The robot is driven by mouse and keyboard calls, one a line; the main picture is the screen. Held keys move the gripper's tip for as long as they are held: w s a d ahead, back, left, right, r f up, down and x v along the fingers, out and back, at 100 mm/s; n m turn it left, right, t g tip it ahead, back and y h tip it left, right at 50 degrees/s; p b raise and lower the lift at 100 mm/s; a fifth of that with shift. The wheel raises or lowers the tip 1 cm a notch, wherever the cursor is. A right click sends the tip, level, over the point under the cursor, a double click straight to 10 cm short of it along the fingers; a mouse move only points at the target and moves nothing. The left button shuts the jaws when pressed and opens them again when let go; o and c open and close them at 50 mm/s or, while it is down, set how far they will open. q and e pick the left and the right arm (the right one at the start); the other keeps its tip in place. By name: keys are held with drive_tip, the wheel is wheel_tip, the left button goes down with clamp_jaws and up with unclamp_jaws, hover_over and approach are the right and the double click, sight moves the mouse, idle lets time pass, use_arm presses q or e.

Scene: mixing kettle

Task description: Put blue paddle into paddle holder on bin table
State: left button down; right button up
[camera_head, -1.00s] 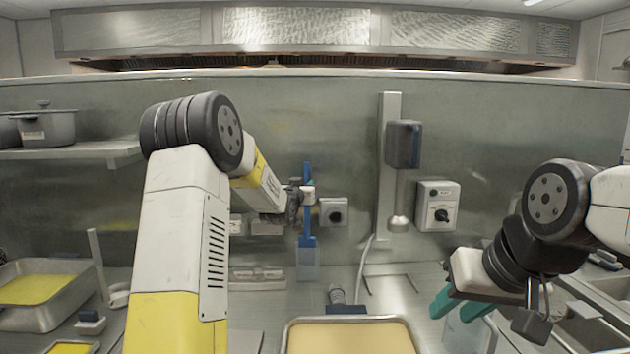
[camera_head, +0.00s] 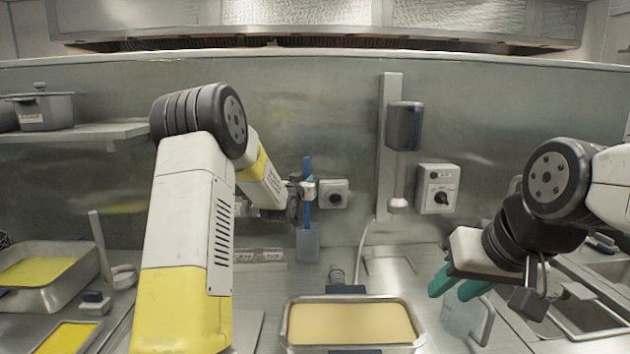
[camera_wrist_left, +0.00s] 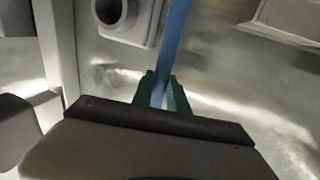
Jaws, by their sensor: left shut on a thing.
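The blue paddle (camera_head: 308,215) is upright near the back wall, and my left gripper (camera_head: 308,188) is shut on its handle. The handle also shows in the left wrist view (camera_wrist_left: 174,35), between the teal fingers (camera_wrist_left: 160,92). The paddle's lower end meets a grey-blue box-like piece (camera_head: 307,246), which may be the paddle holder. I cannot tell whether the end is inside it or behind it. My right gripper (camera_head: 450,291) is open and empty at the right, above the counter.
A tray of beige content (camera_head: 290,325) stands at front centre. Yellow-filled trays (camera_head: 45,292) are at the left. A wall switch box (camera_head: 333,193) is just right of the paddle. A clear jug (camera_head: 462,318) stands below my right gripper.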

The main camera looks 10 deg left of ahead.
use_arm(q)
drive_tip(key=shift+f, duration=0.15)
drive_tip(key=c, duration=0.7)
unclamp_jaws()
drive_tip(key=shift+s, duration=0.1)
drive_tip(key=shift+s+a, duration=0.2)
drive_tip(key=shift+s, duration=1.5)
drive_tip(key=shift+s+a, duration=0.15)
drive_tip(key=shift+s, duration=1.5)
